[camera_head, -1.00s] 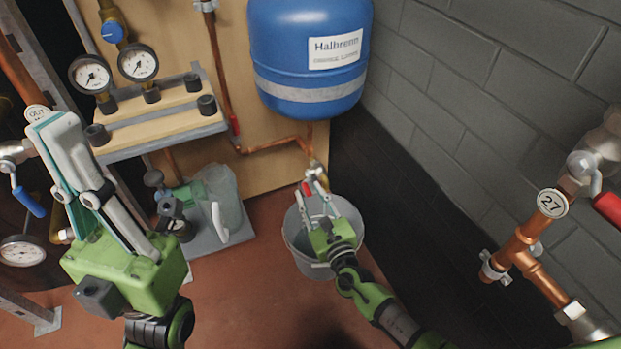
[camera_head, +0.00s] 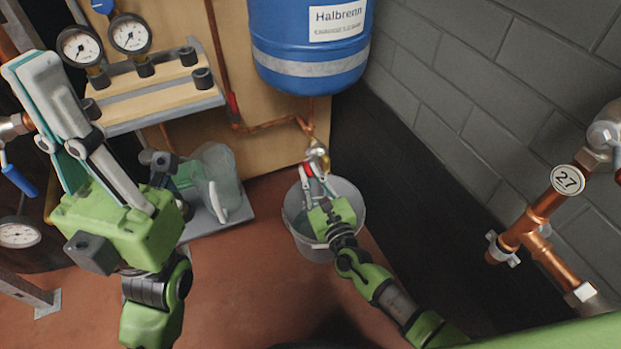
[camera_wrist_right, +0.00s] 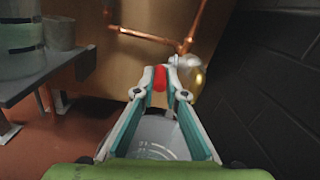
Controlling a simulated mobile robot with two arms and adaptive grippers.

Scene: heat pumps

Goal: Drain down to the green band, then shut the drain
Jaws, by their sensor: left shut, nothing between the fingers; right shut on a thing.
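The drain valve (camera_head: 317,153) sits on a copper pipe below the blue Halbrenn tank (camera_head: 308,50). Its red handle (camera_wrist_right: 160,78) is between the fingertips of my right gripper (camera_wrist_right: 164,76), which is shut on it. In the head view this gripper (camera_head: 314,176) is above the grey bucket (camera_head: 359,215). Pale curved lines show inside the bucket in the wrist view; I cannot tell whether water is running. My left gripper (camera_head: 32,68) is shut and empty, raised at the left. Two dial gauges (camera_head: 81,47) (camera_head: 130,34) are behind it; a green band is not readable on them.
A shelf (camera_head: 165,110) with black fittings is below the gauges. A clear jug (camera_head: 218,178) stands on a grey stand beside the bucket. The red-brown floor in front is clear.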

